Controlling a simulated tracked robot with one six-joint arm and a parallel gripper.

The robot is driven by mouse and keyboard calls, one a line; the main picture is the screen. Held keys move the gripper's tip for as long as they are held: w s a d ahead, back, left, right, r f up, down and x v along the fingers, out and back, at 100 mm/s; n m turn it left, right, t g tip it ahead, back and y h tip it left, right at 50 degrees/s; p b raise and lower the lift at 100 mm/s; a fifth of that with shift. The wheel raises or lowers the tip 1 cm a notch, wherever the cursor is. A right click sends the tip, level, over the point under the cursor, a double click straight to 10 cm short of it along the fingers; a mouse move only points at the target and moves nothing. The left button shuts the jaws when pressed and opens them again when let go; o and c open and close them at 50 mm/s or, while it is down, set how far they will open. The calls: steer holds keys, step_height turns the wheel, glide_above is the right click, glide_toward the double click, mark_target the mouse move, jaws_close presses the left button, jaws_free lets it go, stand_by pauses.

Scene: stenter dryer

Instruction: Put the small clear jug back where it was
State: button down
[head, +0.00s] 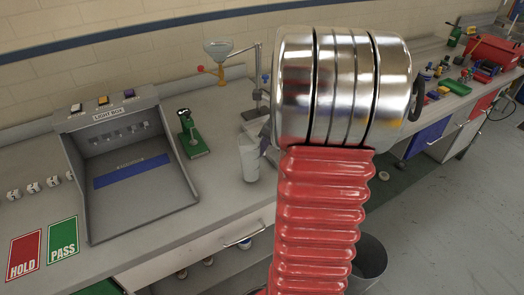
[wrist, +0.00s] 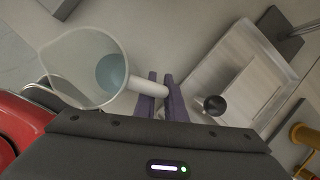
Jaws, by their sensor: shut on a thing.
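The small clear jug (head: 249,163) is at the counter's front part, just left of my arm in the head view. In the wrist view the jug (wrist: 68,65) is at the left, mouth toward the camera, with some bluish liquid inside. My gripper (wrist: 162,95) has its purple fingers closed on the jug's pale handle (wrist: 148,86). In the head view my gripper is mostly hidden behind my arm. I cannot tell whether the jug touches the counter.
A funnel (head: 217,48) with an orange tap hangs from a stand behind the jug. A pale square tray (wrist: 240,70) lies right of the fingers, with a black ball knob (wrist: 214,105) near it. A green-based device (head: 192,140) and a light box (head: 128,150) stand left.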

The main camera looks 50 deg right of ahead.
steer(key=shift+f, duration=0.5)
steer(key=c, duration=1.8)
jaws_free()
steer(key=v, duration=1.2)
